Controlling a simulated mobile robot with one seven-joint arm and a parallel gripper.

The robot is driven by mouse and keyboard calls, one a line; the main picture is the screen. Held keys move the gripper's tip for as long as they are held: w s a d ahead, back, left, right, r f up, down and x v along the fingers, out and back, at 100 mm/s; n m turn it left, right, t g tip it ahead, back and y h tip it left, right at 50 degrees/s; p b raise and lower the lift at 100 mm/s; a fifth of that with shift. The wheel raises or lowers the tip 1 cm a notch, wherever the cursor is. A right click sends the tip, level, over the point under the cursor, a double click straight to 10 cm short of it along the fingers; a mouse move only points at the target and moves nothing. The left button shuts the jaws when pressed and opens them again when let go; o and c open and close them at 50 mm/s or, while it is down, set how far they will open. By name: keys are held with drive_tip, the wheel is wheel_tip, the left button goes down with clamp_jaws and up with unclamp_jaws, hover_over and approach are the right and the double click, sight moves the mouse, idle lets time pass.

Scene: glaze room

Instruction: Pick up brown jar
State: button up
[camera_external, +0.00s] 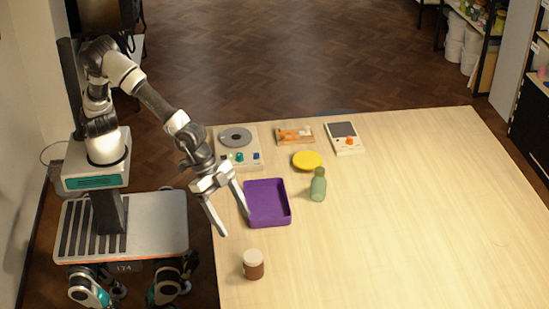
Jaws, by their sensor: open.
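The brown jar (253,270) stands upright near the left front of the table, with a pale cream lid on top. My gripper (232,226) is open and empty, its two fingers spread and pointing down toward the table's left edge. It is above and a little left of the jar in the picture, apart from it. The right finger overlaps the left side of the purple tray in the picture; I cannot tell whether they touch.
The purple tray (289,207) looks empty. A green bottle (318,186) stands right of it. Behind are a yellow disc (307,160), a device with a grey round plate (236,138), an orange-and-white item (294,135) and a boxy device (344,138). The table's right side is clear.

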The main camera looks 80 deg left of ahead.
sight(251, 253)
drive_tip(key=x, duration=1.1)
drive_tip(key=shift+s+f+x, duration=0.1)
drive_tip(key=shift+s+x, duration=0.1)
drive_tip(key=shift+x, duration=1.2)
drive_tip(key=shift+s+f+x, duration=0.1)
drive_tip(key=shift+s+x, duration=0.1)
drive_tip(key=shift+x, duration=1.15)
drive_tip(key=shift+a, duration=0.1)
drive_tip(key=c, duration=1.3)
